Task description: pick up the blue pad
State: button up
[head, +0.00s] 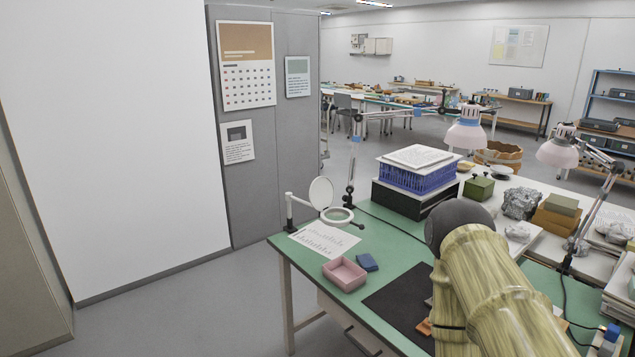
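The blue pad (367,262) is a small dark blue block lying flat on the green table (379,222). It lies just right of a pink open tray (344,274) and close behind the black mat. My arm comes in from the lower right and covers part of the table. My gripper is not visible; it is hidden behind my arm or out of the frame.
A magnifier (337,215) on a stand and a printed sheet (325,239) are behind the pad. The black mat (392,302) bears orange-brown pieces (425,326) beside my arm. A blue crate (418,176) on a black box stands farther back. Lamps and boxes crowd the right.

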aim_at(366, 261)
jog(key=k, duration=0.65)
jog(key=u, duration=0.85)
jog(key=i, duration=1.6)
jog(key=z, duration=0.9)
